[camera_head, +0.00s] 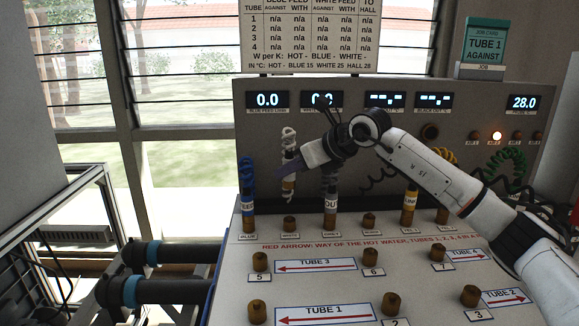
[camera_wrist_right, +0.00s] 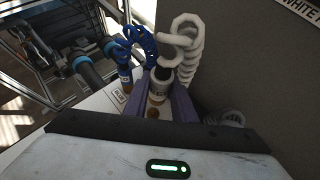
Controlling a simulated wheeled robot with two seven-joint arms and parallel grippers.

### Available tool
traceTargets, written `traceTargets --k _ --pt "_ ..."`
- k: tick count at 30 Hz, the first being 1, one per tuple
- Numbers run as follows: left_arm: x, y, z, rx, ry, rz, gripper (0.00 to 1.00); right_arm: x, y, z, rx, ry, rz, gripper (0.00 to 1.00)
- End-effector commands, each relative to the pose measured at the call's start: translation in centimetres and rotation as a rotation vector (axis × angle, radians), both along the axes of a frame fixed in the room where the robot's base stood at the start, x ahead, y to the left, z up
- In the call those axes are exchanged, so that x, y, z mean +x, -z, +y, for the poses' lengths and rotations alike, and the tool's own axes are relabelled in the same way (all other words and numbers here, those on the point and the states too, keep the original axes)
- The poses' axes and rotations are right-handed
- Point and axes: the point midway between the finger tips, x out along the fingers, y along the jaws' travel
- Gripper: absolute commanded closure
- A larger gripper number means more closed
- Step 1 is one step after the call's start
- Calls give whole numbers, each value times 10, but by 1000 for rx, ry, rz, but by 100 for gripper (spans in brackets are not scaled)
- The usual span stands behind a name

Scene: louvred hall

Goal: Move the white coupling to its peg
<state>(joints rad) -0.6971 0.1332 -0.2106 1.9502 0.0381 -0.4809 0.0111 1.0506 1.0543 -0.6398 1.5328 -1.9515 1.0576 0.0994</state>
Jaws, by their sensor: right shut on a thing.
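The peg also shows beneath the coupling in the wrist view (camera_wrist_right: 153,113). My left gripper is not in view.
Left of the peg stands the blue coupling (camera_head: 248,205) with its blue coil; right of it a grey-hosed coupling (camera_head: 330,204) and a yellow one (camera_head: 409,203). Numbered pegs, such as peg 5 (camera_head: 260,261), stand in front. A display console (camera_head: 460,160) rises behind.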

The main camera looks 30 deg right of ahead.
Motion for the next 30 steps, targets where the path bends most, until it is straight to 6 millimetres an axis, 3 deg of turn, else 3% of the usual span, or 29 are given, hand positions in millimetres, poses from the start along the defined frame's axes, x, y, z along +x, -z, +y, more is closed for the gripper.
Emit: traceTargets --k 1,12,14,30 --pt "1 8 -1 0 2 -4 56 0 11 0 0 0 0 100" --pt "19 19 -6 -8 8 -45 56 0 56 0 0 0 0 100" --pt "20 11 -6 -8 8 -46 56 0 48 0 0 0 -2 100" --pt "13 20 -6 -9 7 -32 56 -1 54 0 0 0 -2 100"
